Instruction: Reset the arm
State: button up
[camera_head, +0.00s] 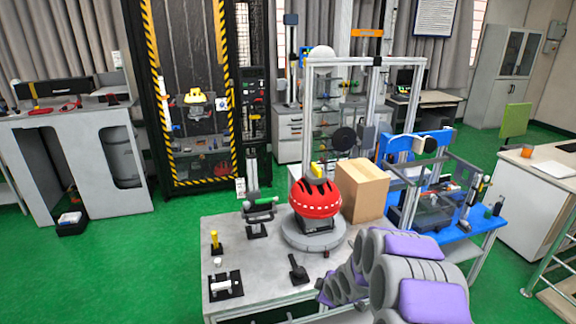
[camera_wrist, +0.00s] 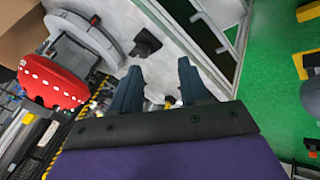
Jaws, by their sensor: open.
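My arm, grey with purple pads, reaches in from the lower right in the head view over the table's front right. My gripper (camera_wrist: 157,88) shows in the wrist view with two dark fingers apart and nothing between them. In the head view the gripper itself is hard to make out, as the arm's own links are in front. A red helmet (camera_head: 315,199) sits on a black stand on a round grey base (camera_head: 313,236). The helmet also shows at the left of the wrist view (camera_wrist: 50,84), apart from the fingers.
The grey table (camera_head: 222,232) holds a cardboard box (camera_head: 362,190), a black scoop-like tool (camera_head: 298,268), a yellow-topped item (camera_head: 215,241) and a small white-and-black fixture (camera_head: 225,284). A metal frame tower (camera_head: 308,110) stands behind. A blue bench (camera_head: 482,224) is right.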

jog(key=s+d+r+m+g+h, duration=0.15)
jog(key=s+r+m, duration=0.25)
jog(key=s+r, duration=0.5)
jog(key=s+d+r+m+g+h, duration=0.1)
jog(key=s+d+r+m+g, duration=0.15)
jog(key=s+r, duration=0.55)
jog(key=s+r+m+g, duration=0.2)
jog(key=s+r+m, duration=0.1)
jog(key=s, duration=1.2)
jog(key=s+a+r+m+g, duration=0.1)
jog(key=s+r+m+g, duration=0.1)
jog(key=s, duration=1.2)
jog(key=shift+s+a+r+m+g+y, duration=0.2)
jog(key=shift+s+r+m+g+y, duration=0.3)
jog(key=shift+m, duration=0.75)
